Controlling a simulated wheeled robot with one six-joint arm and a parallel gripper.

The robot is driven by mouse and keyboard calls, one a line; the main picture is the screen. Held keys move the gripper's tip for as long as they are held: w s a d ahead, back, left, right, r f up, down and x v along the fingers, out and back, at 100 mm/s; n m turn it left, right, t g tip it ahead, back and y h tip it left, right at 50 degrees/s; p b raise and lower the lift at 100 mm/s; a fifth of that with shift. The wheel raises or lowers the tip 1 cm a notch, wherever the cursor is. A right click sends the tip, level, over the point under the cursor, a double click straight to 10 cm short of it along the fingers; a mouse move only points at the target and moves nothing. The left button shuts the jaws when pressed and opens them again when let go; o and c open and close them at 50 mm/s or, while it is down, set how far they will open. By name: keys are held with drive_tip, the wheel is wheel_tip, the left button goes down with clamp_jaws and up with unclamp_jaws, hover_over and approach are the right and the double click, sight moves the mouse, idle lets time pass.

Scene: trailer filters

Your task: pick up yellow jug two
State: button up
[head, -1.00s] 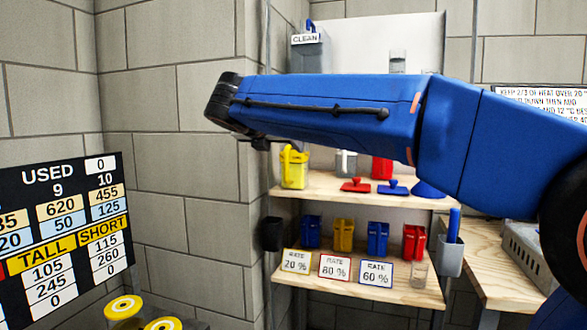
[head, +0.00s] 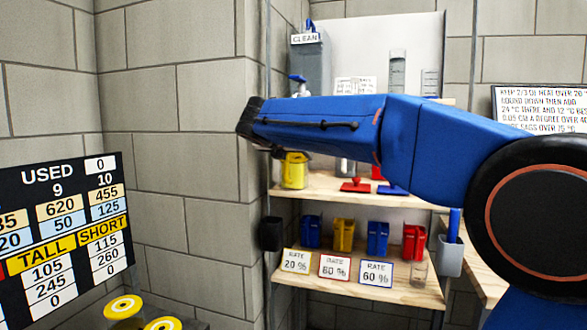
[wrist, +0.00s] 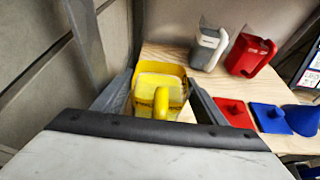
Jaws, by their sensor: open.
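A yellow jug (head: 293,171) stands on the left end of the upper shelf, its top hidden by my arm in the head view. In the wrist view this yellow jug (wrist: 144,91) shows from above, with its handle toward me. My gripper (wrist: 160,78) is open, one finger on each side of the jug in the picture; I cannot tell whether they touch it. A second yellow jug (head: 343,236) stands on the lower shelf between two blue ones. No number shows on either yellow jug.
A white jug (wrist: 208,48) and a red jug (wrist: 250,56) stand right of the upper yellow jug. A red lid (wrist: 229,113), a blue lid (wrist: 269,118) and a blue funnel (wrist: 302,120) lie nearer. The block wall (head: 200,150) is close on the left.

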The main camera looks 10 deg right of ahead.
drive_tip(key=shift+w, duration=0.1)
drive_tip(key=shift+c, duration=0.6)
drive_tip(key=c, duration=1)
drive_tip(key=shift+d, duration=0.1)
drive_tip(key=shift+c, duration=0.5)
drive_tip(key=shift+r, duration=0.2)
